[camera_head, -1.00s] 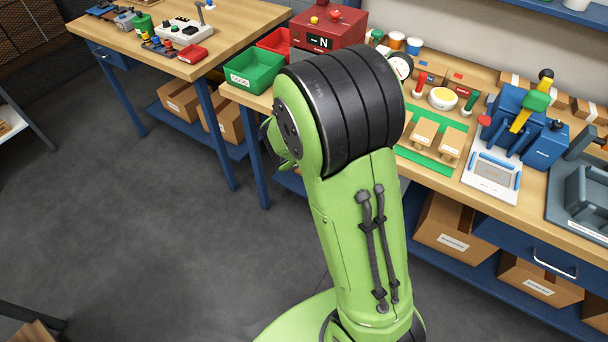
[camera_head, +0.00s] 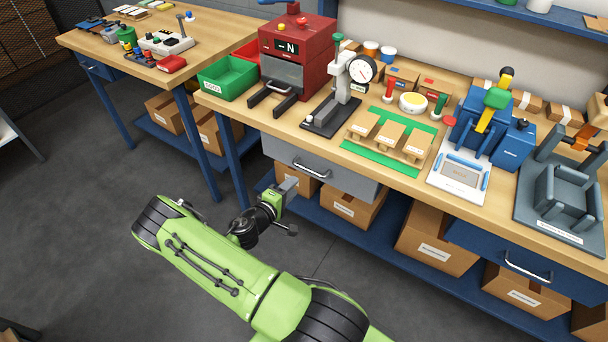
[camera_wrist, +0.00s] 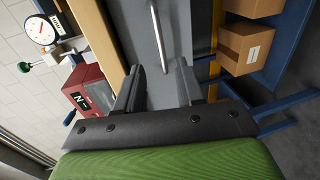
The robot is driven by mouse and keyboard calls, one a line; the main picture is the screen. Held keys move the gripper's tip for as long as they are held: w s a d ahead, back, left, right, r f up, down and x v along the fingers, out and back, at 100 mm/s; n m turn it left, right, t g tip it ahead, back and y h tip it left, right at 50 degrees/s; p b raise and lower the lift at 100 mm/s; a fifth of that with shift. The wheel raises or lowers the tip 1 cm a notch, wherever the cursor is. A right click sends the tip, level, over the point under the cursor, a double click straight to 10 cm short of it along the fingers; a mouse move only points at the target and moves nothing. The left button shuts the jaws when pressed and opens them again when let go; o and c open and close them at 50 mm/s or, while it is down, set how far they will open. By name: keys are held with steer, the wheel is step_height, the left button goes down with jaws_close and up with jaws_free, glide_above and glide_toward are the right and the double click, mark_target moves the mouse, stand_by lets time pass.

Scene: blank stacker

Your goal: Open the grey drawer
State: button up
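The grey drawer (camera_head: 345,182) is under the front edge of the wooden workbench, and its front looks close to flush with the bench. Its silver bar handle (camera_head: 311,168) is on the front face. My gripper (camera_head: 289,187) is just below and left of the handle, pointing toward the drawer. In the wrist view, the drawer front (camera_wrist: 196,22) fills the upper middle. The handle (camera_wrist: 158,36) runs up the picture, its lower end appearing between my two spread fingers (camera_wrist: 159,72). The fingers are apart and empty. Nothing shows them touching the handle.
The workbench (camera_head: 297,120) carries a red machine (camera_head: 298,52), a dial gauge stand (camera_head: 340,90) and a green mat with wooden blocks. Cardboard boxes (camera_head: 352,208) stand on the blue shelf below. A blue drawer (camera_head: 520,250) is at right.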

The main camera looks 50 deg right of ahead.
steer(key=s+b+x, duration=0.1)
steer(key=x, duration=0.8)
steer(key=shift+w+d, duration=0.4)
steer(key=shift+w, duration=0.15)
steer(key=shift+f, duration=0.15)
steer(key=shift+c, duration=0.2)
jaws_close()
